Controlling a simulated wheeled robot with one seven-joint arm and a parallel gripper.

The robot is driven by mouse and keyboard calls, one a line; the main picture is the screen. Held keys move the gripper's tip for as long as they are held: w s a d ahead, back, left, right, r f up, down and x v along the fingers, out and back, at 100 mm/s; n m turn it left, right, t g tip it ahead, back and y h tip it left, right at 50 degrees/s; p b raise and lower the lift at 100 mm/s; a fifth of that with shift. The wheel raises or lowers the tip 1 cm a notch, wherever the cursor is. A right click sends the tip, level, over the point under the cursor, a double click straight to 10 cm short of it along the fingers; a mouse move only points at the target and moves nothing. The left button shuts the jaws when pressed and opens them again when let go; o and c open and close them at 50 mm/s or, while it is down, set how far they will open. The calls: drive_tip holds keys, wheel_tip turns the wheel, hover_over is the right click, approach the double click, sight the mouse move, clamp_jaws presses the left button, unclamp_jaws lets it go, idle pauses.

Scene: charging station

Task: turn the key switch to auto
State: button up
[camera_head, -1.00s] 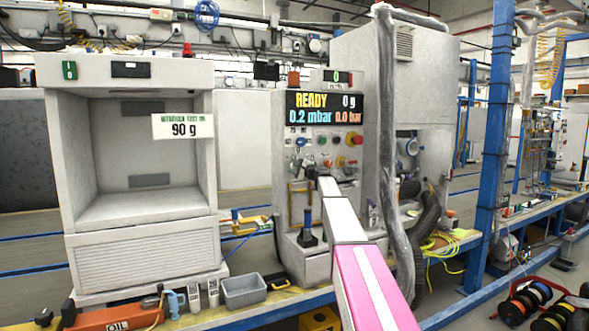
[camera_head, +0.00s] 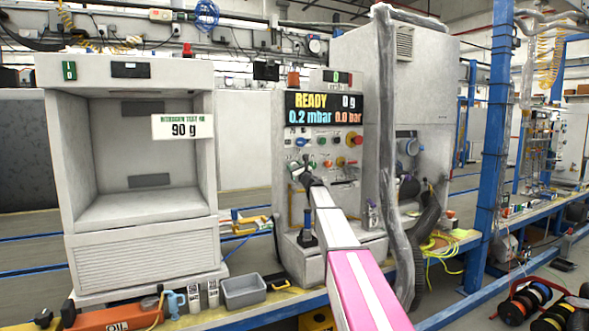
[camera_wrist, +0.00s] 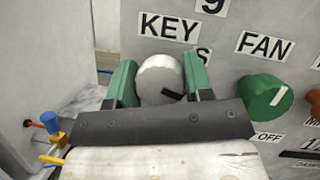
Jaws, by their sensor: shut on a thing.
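The key switch (camera_wrist: 158,76) is a round white knob with a black mark at its lower right, below the KEY label (camera_wrist: 168,28) in the wrist view. My gripper (camera_wrist: 160,80) has its two green fingers on either side of the knob and is shut on it. The mark points down and to the right. In the head view my gripper (camera_head: 299,170) is at the left part of the control panel (camera_head: 345,180), under the READY display (camera_head: 324,108). It hides the key switch there.
A green FAN knob (camera_wrist: 264,99) sits close to the right of my gripper in the wrist view. A red emergency button (camera_head: 354,138) and other knobs are on the panel. A white test cabinet (camera_head: 140,246) stands to the left. A grey hose (camera_head: 392,150) hangs at the right.

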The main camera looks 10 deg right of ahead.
drive_tip(key=shift+m+t+h, duration=0.4)
drive_tip(key=shift+m+h, duration=0.5)
drive_tip(key=shift+m, duration=1.4)
drive_tip(key=o, duration=0.9)
drive_tip(key=v, duration=1)
drive_tip(key=shift+s+f, duration=0.25)
drive_tip(key=shift+s, duration=0.1)
